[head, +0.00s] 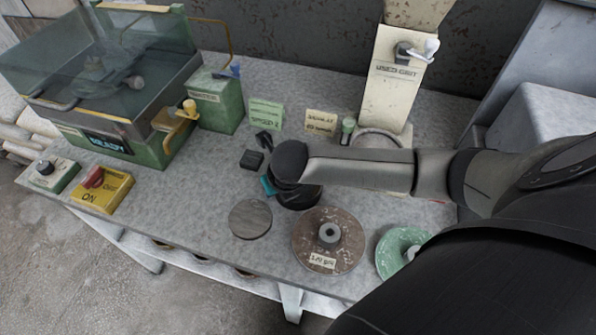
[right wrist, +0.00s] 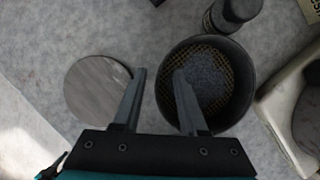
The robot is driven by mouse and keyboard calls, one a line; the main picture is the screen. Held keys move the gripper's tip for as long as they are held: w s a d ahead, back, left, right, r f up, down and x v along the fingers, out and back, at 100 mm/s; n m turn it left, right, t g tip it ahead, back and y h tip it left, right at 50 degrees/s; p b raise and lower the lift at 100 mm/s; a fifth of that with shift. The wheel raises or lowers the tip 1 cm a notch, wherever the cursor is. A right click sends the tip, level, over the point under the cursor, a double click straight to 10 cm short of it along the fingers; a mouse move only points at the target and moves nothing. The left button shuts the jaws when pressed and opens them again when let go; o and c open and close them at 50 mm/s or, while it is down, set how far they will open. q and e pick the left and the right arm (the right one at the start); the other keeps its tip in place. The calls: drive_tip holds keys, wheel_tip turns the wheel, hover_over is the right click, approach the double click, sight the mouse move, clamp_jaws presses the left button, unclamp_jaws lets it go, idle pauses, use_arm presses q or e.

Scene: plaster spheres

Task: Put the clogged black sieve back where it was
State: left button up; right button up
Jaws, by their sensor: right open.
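The black sieve (right wrist: 243,98) is a round, dark-rimmed pan with a golden mesh, much of it covered by grey grit. It also shows in the head view (head: 300,198), mostly hidden under my right wrist. My right gripper (right wrist: 160,72) is open, with nothing pinched. In the right wrist view one finger lies over the inside of the sieve and the other just outside its left rim; I cannot tell whether they touch it. A bare grey disc (head: 250,219) lies to the left of the sieve and also shows in the right wrist view (right wrist: 97,90). My left gripper is not in view.
A brown disc (head: 342,255) with a hub and a green disc (head: 393,251) lie near the front edge. A cream hopper (head: 392,85) marked used grit stands behind. A green machine (head: 150,140) and a yellow switch box (head: 112,197) are at left. A black cylinder (right wrist: 236,12) stands close to the sieve.

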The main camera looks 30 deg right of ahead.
clamp_jaws()
idle(1.4)
